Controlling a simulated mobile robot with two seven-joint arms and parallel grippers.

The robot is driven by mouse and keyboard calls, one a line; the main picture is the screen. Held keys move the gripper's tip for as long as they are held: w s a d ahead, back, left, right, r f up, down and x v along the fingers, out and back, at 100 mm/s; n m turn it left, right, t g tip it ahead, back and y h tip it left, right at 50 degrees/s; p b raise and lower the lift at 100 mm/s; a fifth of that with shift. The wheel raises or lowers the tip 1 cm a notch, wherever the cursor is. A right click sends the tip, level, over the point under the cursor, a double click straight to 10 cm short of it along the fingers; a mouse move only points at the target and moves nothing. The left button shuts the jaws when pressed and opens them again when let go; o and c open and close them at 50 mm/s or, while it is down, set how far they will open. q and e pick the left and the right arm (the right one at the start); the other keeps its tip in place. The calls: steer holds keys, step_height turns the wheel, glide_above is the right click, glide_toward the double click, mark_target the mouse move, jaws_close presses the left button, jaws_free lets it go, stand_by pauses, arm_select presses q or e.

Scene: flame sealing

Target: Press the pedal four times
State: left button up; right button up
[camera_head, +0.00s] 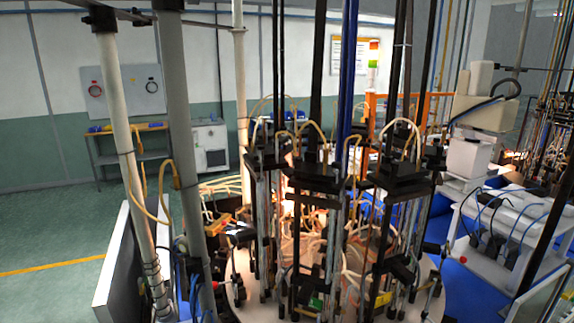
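I see no pedal in the head view; the floor at the foot of the machine is hidden or out of the frame. The flame sealing machine (310,185) fills the middle, with dark upright rods, clamps and looping pale hoses above a round base. A bright orange-white glow shows among its rods. I cannot make out either of my grippers in this view.
Pale posts (183,130) stand in front on the left, beside a tilted white panel (118,262). A workbench (128,145) and a white cabinet (210,147) stand by the wall. Green floor (45,235) is open at left. White equipment (505,225) with cables crowds the right.

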jaws_close()
stand_by(0.3)
stand_by(0.9)
